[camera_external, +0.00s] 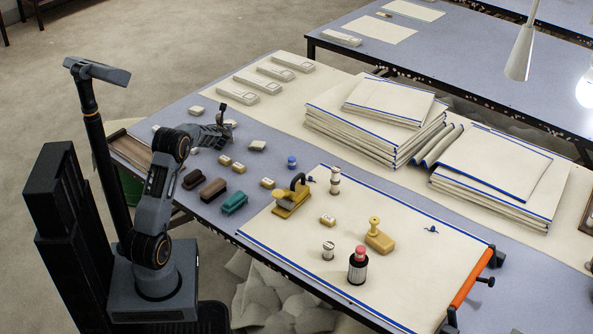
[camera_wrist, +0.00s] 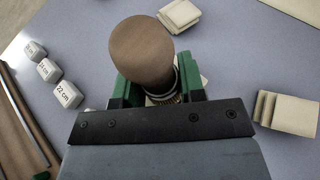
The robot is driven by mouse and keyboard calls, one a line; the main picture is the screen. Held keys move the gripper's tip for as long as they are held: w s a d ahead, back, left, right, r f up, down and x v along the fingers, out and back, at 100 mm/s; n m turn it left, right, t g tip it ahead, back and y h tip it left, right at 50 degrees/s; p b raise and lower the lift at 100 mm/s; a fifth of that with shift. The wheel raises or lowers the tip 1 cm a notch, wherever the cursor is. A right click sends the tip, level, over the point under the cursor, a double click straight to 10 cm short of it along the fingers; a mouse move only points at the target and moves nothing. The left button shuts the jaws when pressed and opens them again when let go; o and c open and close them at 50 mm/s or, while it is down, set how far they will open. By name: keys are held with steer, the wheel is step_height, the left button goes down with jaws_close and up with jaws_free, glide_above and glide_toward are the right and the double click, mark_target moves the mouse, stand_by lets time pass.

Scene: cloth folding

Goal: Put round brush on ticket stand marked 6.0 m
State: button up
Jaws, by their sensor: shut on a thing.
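My gripper (camera_wrist: 160,88), with green fingers, is shut on the round brush (camera_wrist: 143,52) in the wrist view. The brush's rounded brown wooden end points toward the camera, and a metal ring and a bit of bristle show between the fingers. In the external view my gripper (camera_external: 218,128) is over the left part of the table, and the brush there is too small to make out clearly. Cream ticket stands (camera_wrist: 180,13) lie around it, with another at the right (camera_wrist: 288,112). A cream patch shows just under the brush; contact cannot be told. No 6.0 m marking is readable.
White blocks, one reading 22 cm (camera_wrist: 67,94), stand at the left in the wrist view. Dark, brown and teal brushes (camera_external: 234,203) and a yellow tool (camera_external: 292,195) stand nearer the front. Cloth stacks (camera_external: 375,120) are to the right. Blue table surface is free between stands.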

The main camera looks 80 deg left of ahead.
steer(key=shift+f, duration=0.15)
steer(key=o, duration=0.9)
steer(key=shift+r, duration=0.35)
steer(key=v, duration=1.2)
steer(key=shift+f, duration=0.15)
